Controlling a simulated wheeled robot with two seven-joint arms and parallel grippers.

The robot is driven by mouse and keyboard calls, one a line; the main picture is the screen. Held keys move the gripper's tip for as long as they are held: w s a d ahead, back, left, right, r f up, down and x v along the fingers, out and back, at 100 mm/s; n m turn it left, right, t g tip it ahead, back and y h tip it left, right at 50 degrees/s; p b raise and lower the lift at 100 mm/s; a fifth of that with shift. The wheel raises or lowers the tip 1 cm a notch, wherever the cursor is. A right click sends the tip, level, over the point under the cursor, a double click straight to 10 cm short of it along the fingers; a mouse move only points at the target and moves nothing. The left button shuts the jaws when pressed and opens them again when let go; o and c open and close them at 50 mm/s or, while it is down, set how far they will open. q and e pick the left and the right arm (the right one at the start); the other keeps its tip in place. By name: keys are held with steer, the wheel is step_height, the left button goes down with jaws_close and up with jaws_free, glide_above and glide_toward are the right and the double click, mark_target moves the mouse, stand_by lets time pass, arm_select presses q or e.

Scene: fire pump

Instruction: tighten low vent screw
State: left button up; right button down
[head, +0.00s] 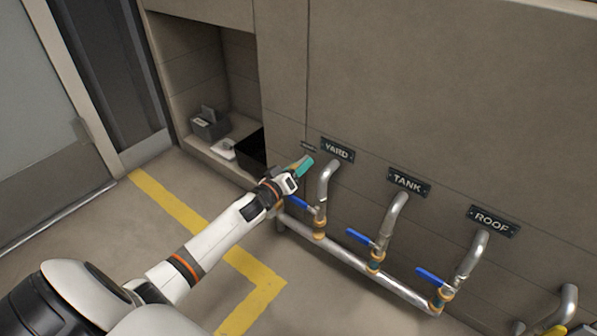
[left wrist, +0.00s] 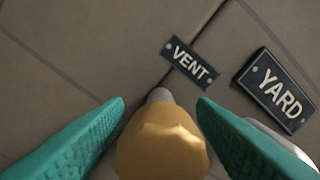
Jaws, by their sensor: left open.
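The vent screw shows in the left wrist view as a brass-yellow knob (left wrist: 162,142) on a grey stem, below a dark VENT plate (left wrist: 190,62). My left gripper (left wrist: 161,101) is open, with one teal finger on each side of the knob. I cannot tell whether either finger touches it. In the head view my left gripper (head: 303,166) is at the wall, just left of the YARD sign (head: 337,149). The VENT plate is very small there (head: 308,147), and the gripper largely hides the knob. My right gripper is not in view.
Pipes with blue-handled valves under the YARD, TANK (head: 409,182) and ROOF (head: 492,221) signs join a low horizontal pipe (head: 345,257). The YARD valve's blue handle (head: 299,204) is close to my left wrist. A recess left of it holds a grey box (head: 209,124).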

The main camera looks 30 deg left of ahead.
arm_select(q)
steer(key=shift+w, duration=0.1)
steer(key=c, duration=1)
steer(key=shift+o, duration=0.2)
